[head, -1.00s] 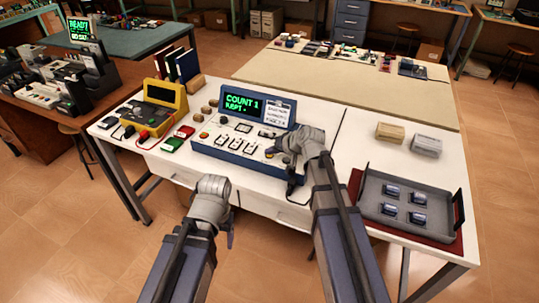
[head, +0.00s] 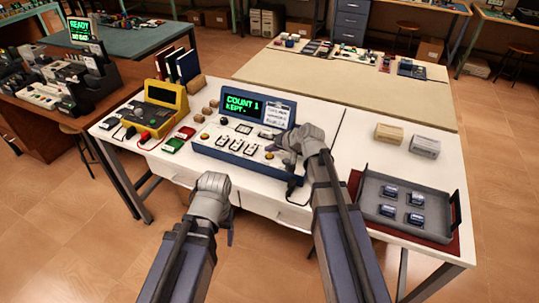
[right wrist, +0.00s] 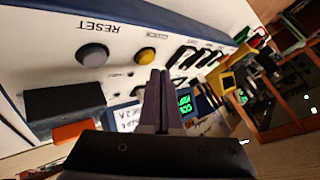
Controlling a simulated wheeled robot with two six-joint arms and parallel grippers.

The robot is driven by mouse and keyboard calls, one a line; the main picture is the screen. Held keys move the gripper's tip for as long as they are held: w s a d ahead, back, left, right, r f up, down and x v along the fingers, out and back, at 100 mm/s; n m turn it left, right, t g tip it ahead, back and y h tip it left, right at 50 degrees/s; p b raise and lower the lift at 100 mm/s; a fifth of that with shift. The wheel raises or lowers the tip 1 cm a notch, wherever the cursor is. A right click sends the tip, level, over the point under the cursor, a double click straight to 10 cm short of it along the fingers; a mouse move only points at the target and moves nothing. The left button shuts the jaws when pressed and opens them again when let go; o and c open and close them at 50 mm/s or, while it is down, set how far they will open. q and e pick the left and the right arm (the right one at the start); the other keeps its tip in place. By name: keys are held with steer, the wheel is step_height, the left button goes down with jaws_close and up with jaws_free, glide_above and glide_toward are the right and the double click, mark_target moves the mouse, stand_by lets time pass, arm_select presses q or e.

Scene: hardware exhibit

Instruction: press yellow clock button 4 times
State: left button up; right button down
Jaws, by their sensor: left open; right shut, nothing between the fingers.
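The blue-and-white exhibit box (head: 235,152) stands on the white table, its screen (head: 241,105) reading COUNT 1 in green. The yellow clock button (right wrist: 145,55) shows in the right wrist view beside a grey RESET button (right wrist: 93,55). In the head view the yellow button (head: 269,155) is a small spot by my right fingertips. My right gripper (head: 274,148) is shut and empty above the panel; its fingertips (right wrist: 161,74) appear close to the yellow button but apart from it. My left gripper (head: 229,236) is open and empty in front of the table.
A yellow meter box (head: 158,108) with red and green blocks stands left of the exhibit. A grey tray (head: 405,207) with several small parts lies at the right. Two small blocks (head: 389,133) (head: 425,146) sit behind it.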

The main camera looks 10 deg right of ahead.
step_height(320, 180, up, 5)
steer(key=p, duration=0.5)
stand_by(2.5)
